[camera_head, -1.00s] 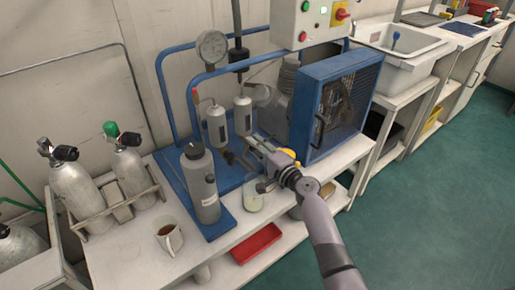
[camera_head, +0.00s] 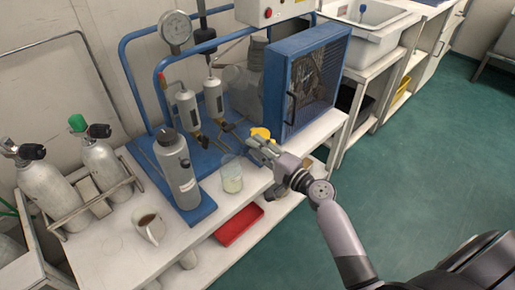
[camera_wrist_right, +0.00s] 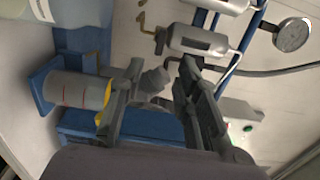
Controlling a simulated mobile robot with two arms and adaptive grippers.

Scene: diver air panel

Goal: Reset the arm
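My right gripper (camera_head: 256,150) hangs over the front edge of the bench, to the right of and above a clear beaker (camera_head: 231,176) with pale contents. In the right wrist view its two fingers (camera_wrist_right: 160,95) stand apart, with no held object visible between them. A yellow round part (camera_head: 262,133) shows just behind the gripper in the head view; whether they touch cannot be told. My right arm reaches in from the lower right. My left gripper is out of view.
A grey bottle (camera_head: 178,172), a mug (camera_head: 149,228) and racked cylinders (camera_head: 104,165) stand left. The blue-framed panel with a gauge (camera_head: 176,28) and the blue caged compressor (camera_head: 305,80) are behind. A red tray (camera_head: 238,224) lies below. Floor (camera_head: 420,150) at right is clear.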

